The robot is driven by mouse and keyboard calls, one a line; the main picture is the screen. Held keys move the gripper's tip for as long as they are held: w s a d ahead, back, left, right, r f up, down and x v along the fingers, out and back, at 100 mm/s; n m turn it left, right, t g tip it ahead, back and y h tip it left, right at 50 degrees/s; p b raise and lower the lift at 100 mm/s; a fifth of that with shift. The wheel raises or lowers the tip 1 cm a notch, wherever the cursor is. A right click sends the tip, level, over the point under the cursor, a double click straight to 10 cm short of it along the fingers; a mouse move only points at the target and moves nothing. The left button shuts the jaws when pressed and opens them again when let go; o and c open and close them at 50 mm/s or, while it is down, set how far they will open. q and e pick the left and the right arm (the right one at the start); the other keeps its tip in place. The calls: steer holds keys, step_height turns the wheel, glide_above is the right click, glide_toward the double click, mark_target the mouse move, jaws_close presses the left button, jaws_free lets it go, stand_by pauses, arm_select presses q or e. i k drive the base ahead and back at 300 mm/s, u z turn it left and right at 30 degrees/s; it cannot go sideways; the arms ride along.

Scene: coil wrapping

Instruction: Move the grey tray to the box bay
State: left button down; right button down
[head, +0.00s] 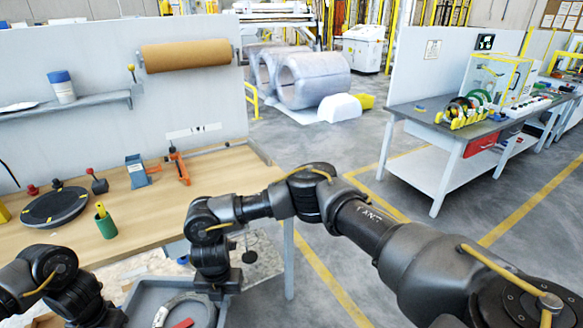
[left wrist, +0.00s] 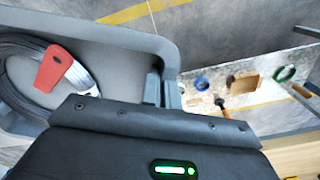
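The grey tray (head: 143,292) is cut off by the bottom of the head view; it also shows in the left wrist view (left wrist: 122,58). A coil (head: 162,312) with a red tag (head: 184,323) lies in it; the coil also shows in the left wrist view (left wrist: 20,75). My left gripper (left wrist: 163,92) has its fingers close together on the tray's wall, seeming to pinch it. My right gripper (head: 217,291) points down at the tray's right rim; its fingertips are hidden, so I cannot tell its grip.
A second bench (head: 425,112) with tape rolls stands at right. Wrapped coils (head: 312,80) lie behind. Grey floor with yellow lines is clear between the benches.

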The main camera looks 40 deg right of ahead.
mark_target(230, 169)
steer(key=z, duration=0.5)
steer(key=k, duration=0.75)
steer(key=z, duration=0.1)
steer(key=i, duration=2.95)
steer(key=z, duration=0.1)
